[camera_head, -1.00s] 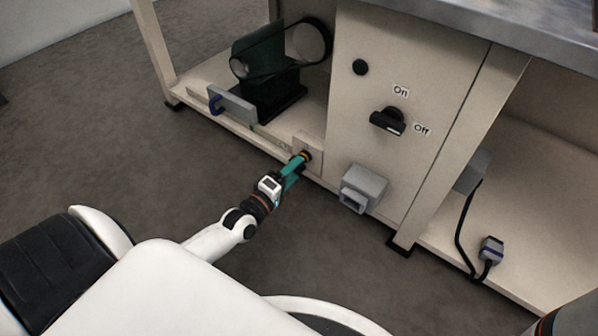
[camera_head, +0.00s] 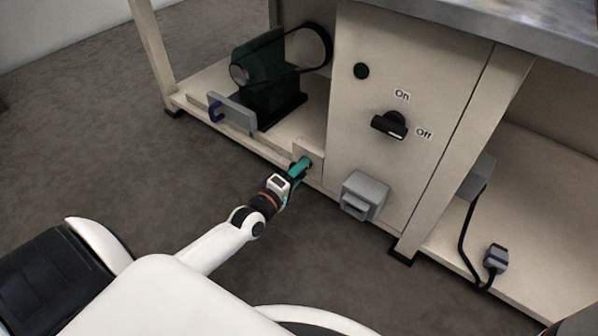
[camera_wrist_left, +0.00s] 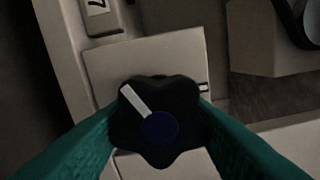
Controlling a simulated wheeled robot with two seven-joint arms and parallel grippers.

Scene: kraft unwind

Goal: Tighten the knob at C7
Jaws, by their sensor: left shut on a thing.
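My left gripper (camera_head: 301,167) reaches the small beige plate at the front edge of the machine's lower shelf. Its teal fingers are shut on a knob, which they hide in the head view. In the left wrist view the knob (camera_wrist_left: 158,125) is black and lobed, with a blue centre and a white pointer line aimed at the upper left. The teal fingers (camera_wrist_left: 158,128) touch it from both sides. A beige square plate (camera_wrist_left: 165,55) lies behind it. A label (camera_wrist_left: 98,8) at the upper left shows a partly cut-off 7. My right gripper is not in view.
A grey handle (camera_head: 232,113) and a dark green motor with a belt (camera_head: 268,82) stand left on the shelf. Right of the gripper, a grey box (camera_head: 363,194) sticks out below the On/Off switch (camera_head: 389,124). The floor in front is clear.

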